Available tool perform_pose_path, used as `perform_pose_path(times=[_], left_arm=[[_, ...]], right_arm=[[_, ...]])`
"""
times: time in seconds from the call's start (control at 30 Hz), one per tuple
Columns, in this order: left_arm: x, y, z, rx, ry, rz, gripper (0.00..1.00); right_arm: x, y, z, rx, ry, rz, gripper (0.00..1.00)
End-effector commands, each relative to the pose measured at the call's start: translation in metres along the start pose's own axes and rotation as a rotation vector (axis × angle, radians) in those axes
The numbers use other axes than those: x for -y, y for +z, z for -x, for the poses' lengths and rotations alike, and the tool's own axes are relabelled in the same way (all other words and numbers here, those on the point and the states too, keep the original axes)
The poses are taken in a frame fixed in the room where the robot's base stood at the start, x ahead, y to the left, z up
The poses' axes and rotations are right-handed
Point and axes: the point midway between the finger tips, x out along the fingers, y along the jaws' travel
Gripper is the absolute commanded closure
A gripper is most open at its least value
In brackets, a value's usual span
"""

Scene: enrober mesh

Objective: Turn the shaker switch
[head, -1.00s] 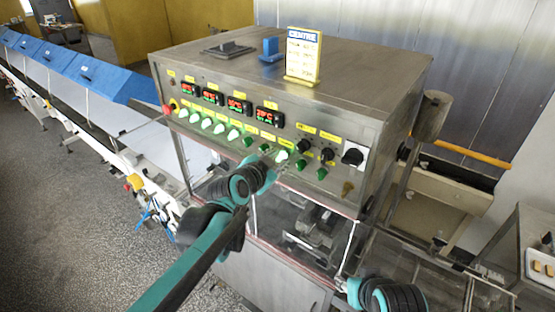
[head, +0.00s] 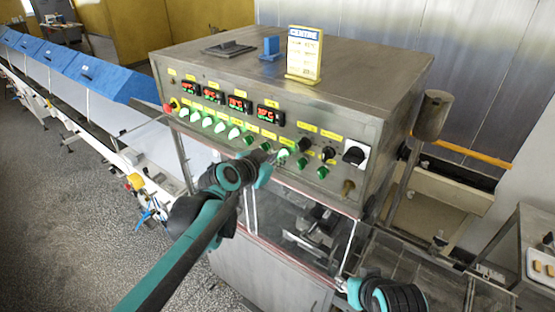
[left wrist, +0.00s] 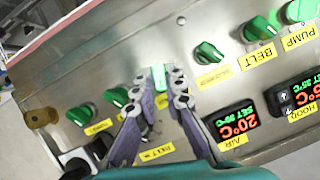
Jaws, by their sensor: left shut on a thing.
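A row of green switches with yellow labels runs along the front of a steel control panel (head: 345,127). My left gripper (head: 271,156) is at the lower middle of this row. In the left wrist view my left gripper (left wrist: 160,78) is shut on a green switch (left wrist: 159,77) that glows bright green. The fingers sit on either side of its knob. I cannot read a shaker label; the gripper hides part of the panel around the held switch. My right gripper (head: 343,285) is low in the head view, apart from the panel, and its fingers are too small to judge.
Neighbouring green switches (left wrist: 208,53) stand close to the fingers. Red-lit displays (head: 239,103) are above the row, and a large black knob (head: 354,155) is at its right. A price-like sign (head: 304,54) stands on the cabinet. A conveyor (head: 110,125) lies left.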

Motion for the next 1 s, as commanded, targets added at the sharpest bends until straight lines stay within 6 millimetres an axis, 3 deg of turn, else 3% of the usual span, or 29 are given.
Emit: perform_pose_path(times=[0.6, 1.0], left_arm=[[0.004, 0.002, -0.002, -0.002, 0.212, 0.515, 1.00], [0.005, 0.002, -0.001, -0.001, 0.290, 0.701, 1.00]], right_arm=[[0.000, 0.013, -0.018, 0.000, 0.000, 0.000, 0.60], [0.000, 0.018, -0.026, 0.000, 0.000, 0.000, 0.60]])
